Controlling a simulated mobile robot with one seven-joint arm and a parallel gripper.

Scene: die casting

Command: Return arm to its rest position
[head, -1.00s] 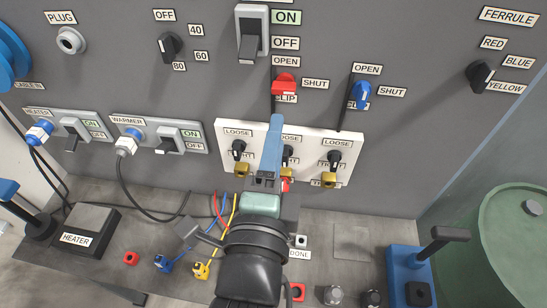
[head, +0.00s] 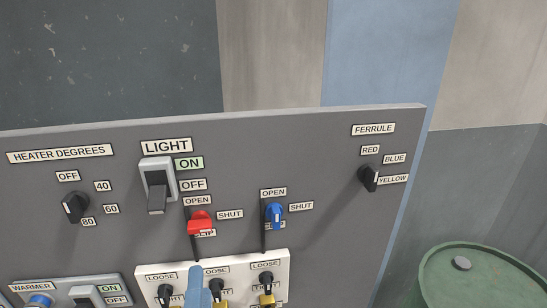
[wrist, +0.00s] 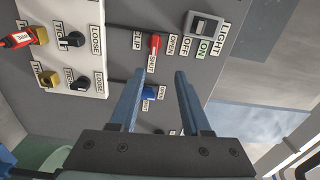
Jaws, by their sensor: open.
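My gripper (wrist: 160,80) is open, with two blue fingers apart and nothing between them in the wrist view. In the head view only one blue finger (head: 198,286) shows at the bottom edge, in front of the white clamp plate (head: 238,262). The rest of my arm is out of that view. The blue lever (wrist: 149,92) shows behind the fingers. I cannot tell the exact distance from the fingers to the panel.
The grey panel (head: 320,150) carries the light switch (head: 157,190), heater knob (head: 75,206) and ferrule knob (head: 369,178). A red plug (wrist: 20,39) sits at a brass clamp on the plate. A green drum (head: 480,280) stands at right. The wall above the panel is bare.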

